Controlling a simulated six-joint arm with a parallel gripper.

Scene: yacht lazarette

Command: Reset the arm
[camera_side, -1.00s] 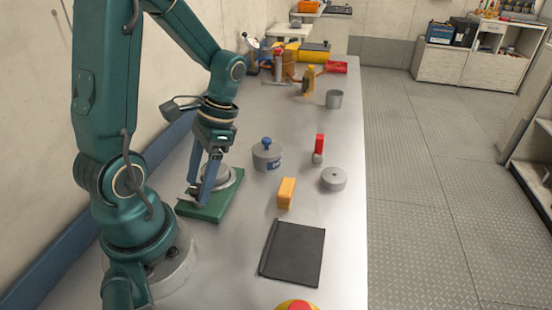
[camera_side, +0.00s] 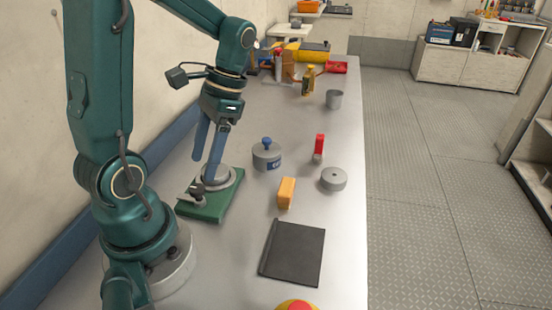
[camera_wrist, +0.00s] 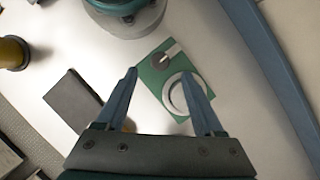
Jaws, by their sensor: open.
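My gripper (camera_side: 209,142) is open and empty, with its two blue fingers pointing down above the green board (camera_side: 225,204). In the wrist view the fingers of my gripper (camera_wrist: 160,92) are spread apart, with the green board (camera_wrist: 152,79) beyond them. A round grey-white disc (camera_side: 219,176) lies on the board, and it also shows in the wrist view (camera_wrist: 173,98), partly hidden by the right finger. A small grey lever-like part (camera_side: 193,192) is on the board's near end. In the side view my fingers overlap the disc; the wrist view suggests a gap above it.
A lidded grey pot with a blue knob (camera_side: 267,155), a yellow block (camera_side: 287,193), a red-topped item (camera_side: 319,146), a grey disc (camera_side: 333,179) and a black folder (camera_side: 292,252) stand on the metal bench (camera_side: 345,225). Several objects crowd the far end. A wall runs along the left.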

